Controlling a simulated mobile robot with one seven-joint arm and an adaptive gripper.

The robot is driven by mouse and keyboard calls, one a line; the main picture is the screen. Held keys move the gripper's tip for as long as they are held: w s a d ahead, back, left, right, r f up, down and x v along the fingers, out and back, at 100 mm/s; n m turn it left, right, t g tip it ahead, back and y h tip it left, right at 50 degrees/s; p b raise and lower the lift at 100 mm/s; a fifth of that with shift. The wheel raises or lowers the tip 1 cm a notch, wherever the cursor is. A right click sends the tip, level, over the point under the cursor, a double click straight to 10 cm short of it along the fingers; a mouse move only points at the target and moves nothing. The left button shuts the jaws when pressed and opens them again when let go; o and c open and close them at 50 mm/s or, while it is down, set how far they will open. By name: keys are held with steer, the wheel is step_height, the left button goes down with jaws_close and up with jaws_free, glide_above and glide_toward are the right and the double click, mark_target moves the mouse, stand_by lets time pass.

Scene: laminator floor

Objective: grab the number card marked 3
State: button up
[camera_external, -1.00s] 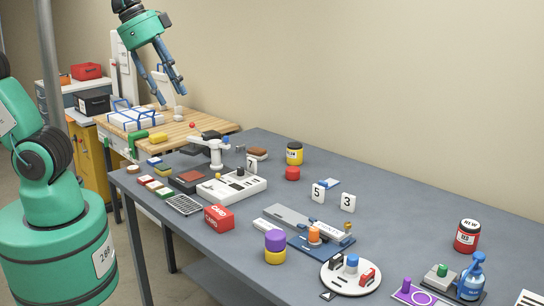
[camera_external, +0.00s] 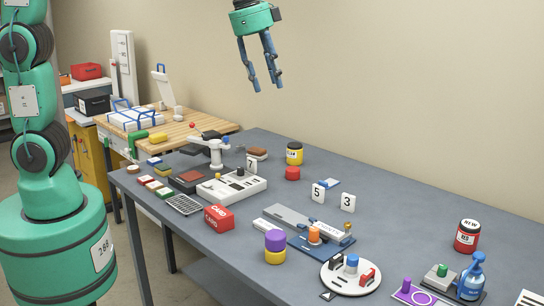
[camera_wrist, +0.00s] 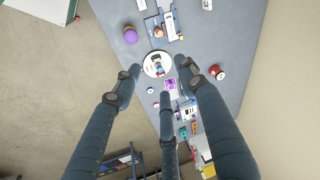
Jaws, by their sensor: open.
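The white number card marked 3 (camera_external: 348,203) stands upright on the grey table (camera_external: 400,215), right of the card marked 5 (camera_external: 318,194). A card marked 7 (camera_external: 252,165) stands farther left, by a white device. My gripper (camera_external: 266,86) is open and empty, high above the table's back part, up and to the left of the card marked 3. In the wrist view my gripper (camera_wrist: 160,90) shows its spread fingers over the table, with nothing between them. I cannot make out the card marked 3 in the wrist view.
A blue-based device (camera_external: 338,241) and a round white stand (camera_external: 340,287) lie in front of the cards. A red jar (camera_external: 467,235) and a blue pump bottle (camera_external: 473,276) stand at the right. A yellow jar (camera_external: 294,153) stands behind. Table around the card's right side is clear.

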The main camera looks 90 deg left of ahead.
steer(key=w+a+f+m, duration=0.1)
steer(key=w+a+f, duration=0.35)
steer(key=w, duration=0.55)
steer(key=m+g+p, duration=0.3)
steer(key=m+p, duration=0.1)
glide_above(348, 196)
step_height(348, 196, down, 29)
steer(key=shift+w+a+h, duration=0.2)
steer(key=shift+a+h, duration=0.05)
steer(key=shift+h, duration=0.05)
steer(key=shift+f, duration=0.15)
steer(key=shift+f, duration=4.3)
steer(key=shift+f, duration=0.1)
steer(key=shift+s+d+f, duration=0.15)
steer(key=shift+f, duration=2.3)
